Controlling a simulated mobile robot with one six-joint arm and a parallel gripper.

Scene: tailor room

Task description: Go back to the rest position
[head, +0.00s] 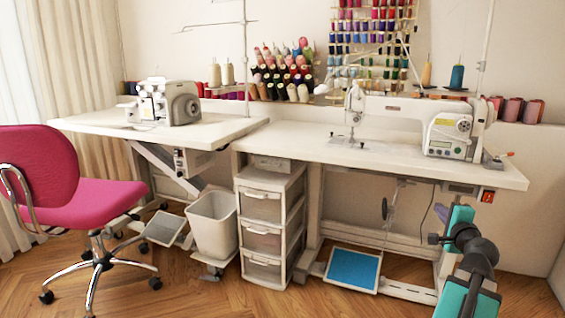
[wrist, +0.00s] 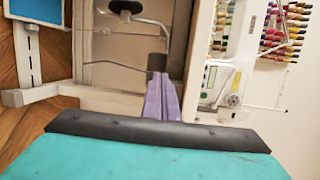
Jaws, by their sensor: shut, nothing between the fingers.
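My gripper (wrist: 160,97) shows in the wrist view as purple fingers pressed together, with nothing between them. In the head view my teal and black arm is at the lower right, in front of the right end of the white sewing table (head: 400,160). A small purple part of my gripper (head: 441,213) shows there beside the teal link, below the table edge. Most of the gripper is hidden by the arm in that view.
A white sewing machine (head: 450,128) stands on the table, and a serger (head: 168,102) stands on the left table. A drawer unit (head: 262,205), bin (head: 212,224), blue pedal (head: 352,269) and pink chair (head: 85,195) are around. Wooden floor (head: 210,295) is clear in front.

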